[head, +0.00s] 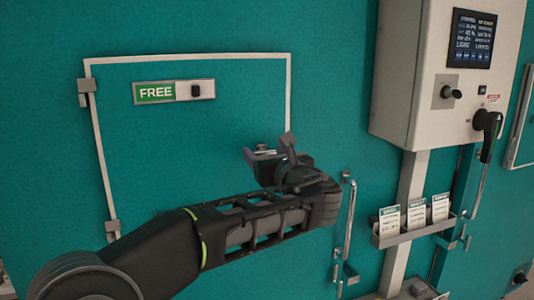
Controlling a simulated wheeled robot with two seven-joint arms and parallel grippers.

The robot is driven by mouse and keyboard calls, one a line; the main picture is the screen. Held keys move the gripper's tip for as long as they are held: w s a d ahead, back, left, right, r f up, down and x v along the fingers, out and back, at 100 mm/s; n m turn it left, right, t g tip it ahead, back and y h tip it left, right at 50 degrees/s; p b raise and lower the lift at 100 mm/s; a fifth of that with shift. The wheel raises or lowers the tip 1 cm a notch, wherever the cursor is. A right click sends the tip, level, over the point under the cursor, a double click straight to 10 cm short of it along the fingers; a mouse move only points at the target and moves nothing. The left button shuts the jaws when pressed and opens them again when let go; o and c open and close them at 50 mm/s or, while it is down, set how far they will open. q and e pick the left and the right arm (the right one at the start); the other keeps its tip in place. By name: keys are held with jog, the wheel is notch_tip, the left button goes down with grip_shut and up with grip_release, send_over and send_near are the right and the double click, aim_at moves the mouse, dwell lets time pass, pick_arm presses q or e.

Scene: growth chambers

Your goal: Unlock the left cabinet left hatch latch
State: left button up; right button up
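The hatch (240,95) is a teal panel framed by a pale strip, with two hinges on its left edge. A plate above reads "FREE" in a green field (155,92) with a small dark knob (195,90) beside it. My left gripper (268,149) is in front of the hatch's right side, its fingers apart. A small grey piece (263,147), perhaps the latch, shows between or just behind the fingers. My gripper and wrist hide most of that spot, so I cannot tell whether they touch. My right gripper is not in view.
A white control box (415,80) with a screen (473,38), a knob and a black handle is on the right. Below it, a rack (415,232) holds several cards. A vertical metal handle (349,220) stands right of the hatch.

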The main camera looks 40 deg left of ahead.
pick_arm(q)
jog(key=c, duration=1.2)
jog(key=shift+s+a+f+n+b, duration=0.1)
jog(key=shift+n+b, duration=3.9)
jog(key=shift+n, duration=0.5)
jog(key=shift+s+f+n+b, duration=0.1)
jog(key=shift+n+b, duration=3.9)
jog(key=shift+n, duration=0.5)
